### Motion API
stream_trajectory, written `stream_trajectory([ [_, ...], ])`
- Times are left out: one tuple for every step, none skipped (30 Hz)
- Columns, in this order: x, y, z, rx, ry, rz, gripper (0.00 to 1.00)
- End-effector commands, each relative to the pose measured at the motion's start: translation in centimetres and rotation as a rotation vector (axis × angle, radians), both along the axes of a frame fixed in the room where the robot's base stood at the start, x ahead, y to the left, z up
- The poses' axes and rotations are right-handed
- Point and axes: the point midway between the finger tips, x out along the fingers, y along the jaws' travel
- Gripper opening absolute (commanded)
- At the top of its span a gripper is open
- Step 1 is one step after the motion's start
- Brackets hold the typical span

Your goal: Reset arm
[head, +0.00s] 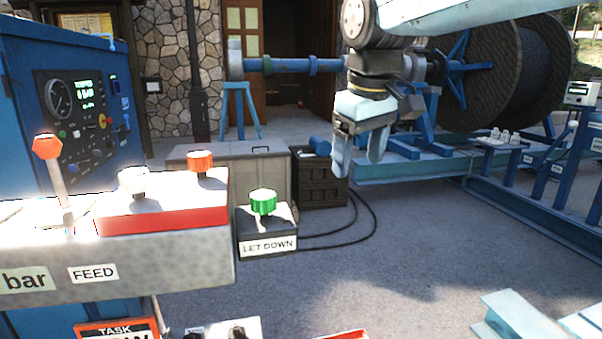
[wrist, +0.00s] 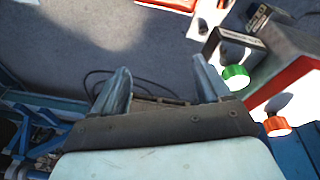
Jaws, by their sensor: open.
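My gripper (head: 357,160) hangs in the upper middle of the head view, fingers pointing down. The two fingers are apart with nothing between them. My arm reaches in from the top right of the head view. The gripper is in front of the cable reel stand and to the right of the green button, touching nothing that I can see.
A green button (head: 263,202) tops the LET DOWN box (head: 268,243). An orange button (head: 200,162), a white knob (head: 133,181) and a red-tipped lever (head: 47,147) are at left. The blue control cabinet (head: 25,95) stands behind. A large cable reel (head: 478,80) stands right. The grey ground is open.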

Motion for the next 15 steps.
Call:
stream_trajectory([
  [-0.8,-1.9,-0.9,0.013,-0.022,-0.061,0.76],
  [-1.2,-2.9,-1.4,0.023,-0.038,-0.099,0.76],
  [-1.8,-4.2,-2.1,0.036,-0.056,-0.145,0.76],
  [-2.3,-5.1,-2.7,0.046,-0.07,-0.182,0.76],
  [-2.7,-6.0,-3.3,0.056,-0.084,-0.217,0.76],
  [-3.4,-7.2,-4.1,0.071,-0.103,-0.265,0.76],
  [-3.9,-8.0,-4.7,0.082,-0.118,-0.298,0.76],
  [-4.4,-8.8,-5.3,0.093,-0.131,-0.333,0.76],
  [-5.1,-9.8,-6.1,0.107,-0.148,-0.375,0.76],
  [-5.5,-10.5,-6.7,0.118,-0.162,-0.405,0.76],
  [-6.0,-11.1,-7.3,0.128,-0.173,-0.433,0.76],
  [-6.5,-11.8,-8.0,0.141,-0.187,-0.467,0.76],
  [-6.9,-12.2,-8.5,0.15,-0.197,-0.489,0.76],
  [-7.3,-12.6,-8.9,0.157,-0.205,-0.509,0.76],
  [-7.6,-13.1,-9.4,0.167,-0.216,-0.533,0.76],
])
